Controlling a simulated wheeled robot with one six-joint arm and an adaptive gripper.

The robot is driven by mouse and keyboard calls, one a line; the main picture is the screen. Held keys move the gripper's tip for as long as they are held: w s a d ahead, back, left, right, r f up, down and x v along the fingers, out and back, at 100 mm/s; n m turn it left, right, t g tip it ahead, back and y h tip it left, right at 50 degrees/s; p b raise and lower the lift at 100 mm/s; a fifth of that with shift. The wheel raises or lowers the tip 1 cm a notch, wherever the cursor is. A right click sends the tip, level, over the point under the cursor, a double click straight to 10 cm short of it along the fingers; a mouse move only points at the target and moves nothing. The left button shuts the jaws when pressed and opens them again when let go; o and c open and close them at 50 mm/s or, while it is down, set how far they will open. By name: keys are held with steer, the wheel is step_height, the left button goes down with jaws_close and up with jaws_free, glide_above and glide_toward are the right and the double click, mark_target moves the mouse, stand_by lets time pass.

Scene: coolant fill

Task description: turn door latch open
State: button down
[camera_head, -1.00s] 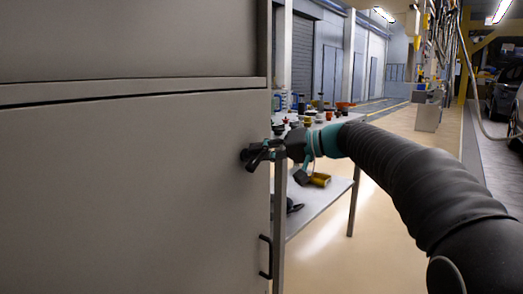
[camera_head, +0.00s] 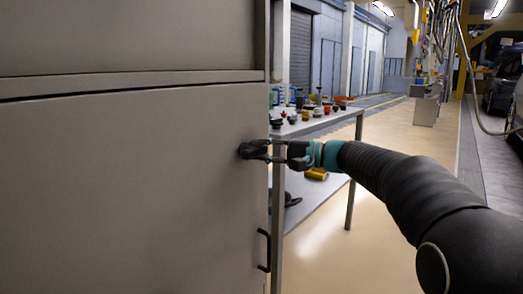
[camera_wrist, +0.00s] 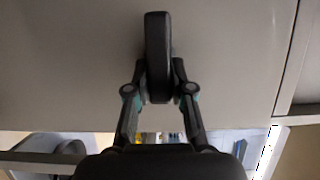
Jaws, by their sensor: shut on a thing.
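The door (camera_head: 140,190) is a large flat grey panel filling the left of the head view. Its latch (camera_wrist: 158,50) is a dark, rounded bar standing upright in the wrist view, against the grey panel. In the head view the latch (camera_head: 246,151) is small and mostly merges with the dark fingers. My gripper (camera_head: 262,150) reaches it from the right. In the wrist view my gripper (camera_wrist: 160,84) has one finger on each side of the latch's lower end and is shut on it. The door looks flush with the cabinet.
A black pull handle (camera_head: 264,250) sits lower on the cabinet's right edge. A table (camera_head: 325,122) with several small items stands behind my gripper, with a yellow object (camera_head: 316,174) on its lower shelf. Open floor (camera_head: 385,230) lies to the right.

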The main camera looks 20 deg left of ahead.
stand_by(0.4)
steer(key=c, duration=1)
jaws_free()
steer(key=shift+a, duration=0.1)
steer(key=d, duration=1.2)
steer(key=shift+f, duration=0.1)
